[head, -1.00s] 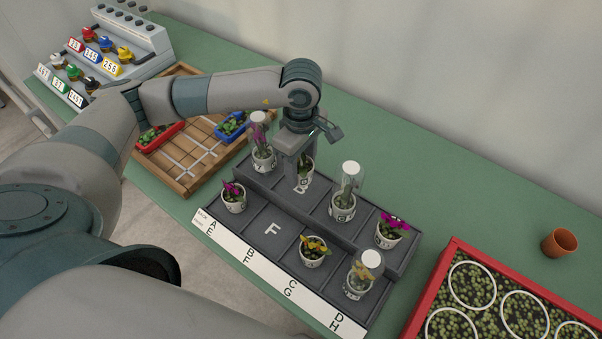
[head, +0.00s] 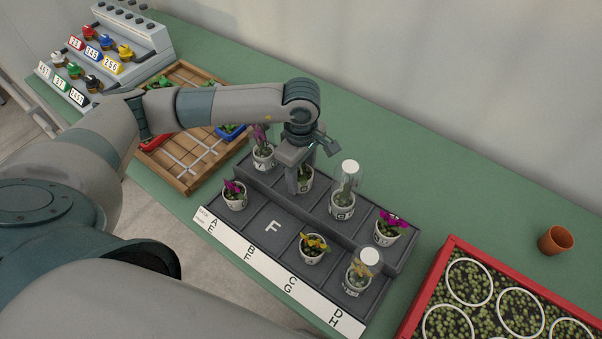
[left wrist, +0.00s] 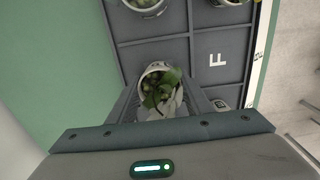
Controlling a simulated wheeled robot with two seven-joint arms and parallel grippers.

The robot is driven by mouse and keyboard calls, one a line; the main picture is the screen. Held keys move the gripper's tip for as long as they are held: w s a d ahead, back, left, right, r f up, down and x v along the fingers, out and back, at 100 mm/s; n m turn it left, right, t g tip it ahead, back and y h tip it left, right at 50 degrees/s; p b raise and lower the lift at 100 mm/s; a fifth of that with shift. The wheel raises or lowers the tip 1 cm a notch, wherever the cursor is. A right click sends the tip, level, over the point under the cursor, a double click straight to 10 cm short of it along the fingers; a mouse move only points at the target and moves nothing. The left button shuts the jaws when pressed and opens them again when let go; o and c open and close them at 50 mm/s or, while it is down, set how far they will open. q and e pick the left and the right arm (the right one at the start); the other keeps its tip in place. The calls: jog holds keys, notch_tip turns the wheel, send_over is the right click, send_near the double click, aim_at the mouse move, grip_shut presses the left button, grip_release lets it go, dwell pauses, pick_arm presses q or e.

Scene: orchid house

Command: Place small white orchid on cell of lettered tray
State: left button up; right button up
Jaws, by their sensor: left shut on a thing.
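The lettered tray (head: 283,252) is dark grey and stepped, with a white strip of letters along its front. My left gripper (head: 302,184) is shut on a small white-potted orchid (head: 308,184) at the back-row cell behind the strip's letter B. The pot is low over that cell or on it; I cannot tell if it touches. In the left wrist view the orchid (left wrist: 162,92) shows green leaves and pale petals between the fingers. The gripper hides part of it in the head view.
Other tray cells hold potted orchids, two under clear covers (head: 346,180) (head: 363,271). Cell F (head: 272,228) is empty. A wooden crate (head: 184,180) stands left, a red-framed seedling bed (head: 420,300) right, and a terracotta pot (head: 556,241) far right.

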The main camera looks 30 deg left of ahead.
pick_arm(q)
jog(key=shift+f, duration=0.15)
jog(key=o, duration=1.1)
jog(key=shift+r, duration=0.2)
